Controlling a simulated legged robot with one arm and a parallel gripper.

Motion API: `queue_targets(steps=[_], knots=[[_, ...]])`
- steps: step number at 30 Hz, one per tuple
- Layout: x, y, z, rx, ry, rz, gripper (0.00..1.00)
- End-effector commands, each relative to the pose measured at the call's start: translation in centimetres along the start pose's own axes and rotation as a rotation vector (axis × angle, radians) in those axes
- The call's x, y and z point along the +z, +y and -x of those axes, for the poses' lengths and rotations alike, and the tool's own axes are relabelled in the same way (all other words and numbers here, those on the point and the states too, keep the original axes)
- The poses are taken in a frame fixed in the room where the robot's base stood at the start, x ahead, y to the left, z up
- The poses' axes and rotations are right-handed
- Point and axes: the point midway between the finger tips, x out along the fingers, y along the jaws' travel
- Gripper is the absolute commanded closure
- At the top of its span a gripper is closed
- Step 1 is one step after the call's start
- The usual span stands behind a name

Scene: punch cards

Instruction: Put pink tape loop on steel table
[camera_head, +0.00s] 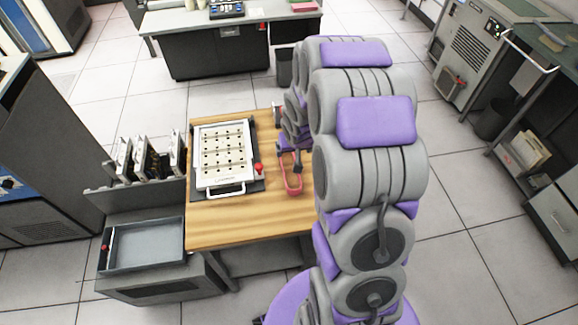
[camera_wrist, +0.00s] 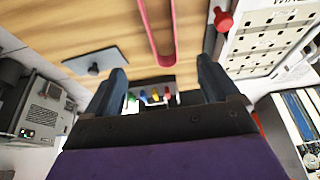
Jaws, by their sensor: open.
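The pink tape loop (camera_head: 291,186) is a long, thin band on the right part of the wooden table, right of the white card panel. My gripper (camera_head: 290,156) is at its far end, partly hidden by my arm. In the wrist view my gripper (camera_wrist: 162,70) is open, with two dark fingers apart. The rounded end of the pink loop (camera_wrist: 163,61) shows between the fingertips. I cannot tell whether they touch it. A grey-topped table (camera_head: 228,13) with a dark front stands at the back; I cannot tell for sure that it is the steel table.
The white panel (camera_head: 223,158) with a red knob (camera_head: 259,168) lies on the wooden table (camera_head: 240,235). A grey stand with a shallow tray (camera_head: 146,252) and upright card holders (camera_head: 150,158) is at left. Cabinets stand on both sides. Tiled floor (camera_head: 125,98) is clear before the back table.

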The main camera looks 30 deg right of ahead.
Motion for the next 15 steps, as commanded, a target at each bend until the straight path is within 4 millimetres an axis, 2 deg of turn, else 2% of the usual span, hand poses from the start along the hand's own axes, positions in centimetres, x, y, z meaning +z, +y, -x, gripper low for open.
queue_targets(steps=[15], knots=[[0.3,0.0,-8.3,0.001,-0.006,0.001,0.12]])
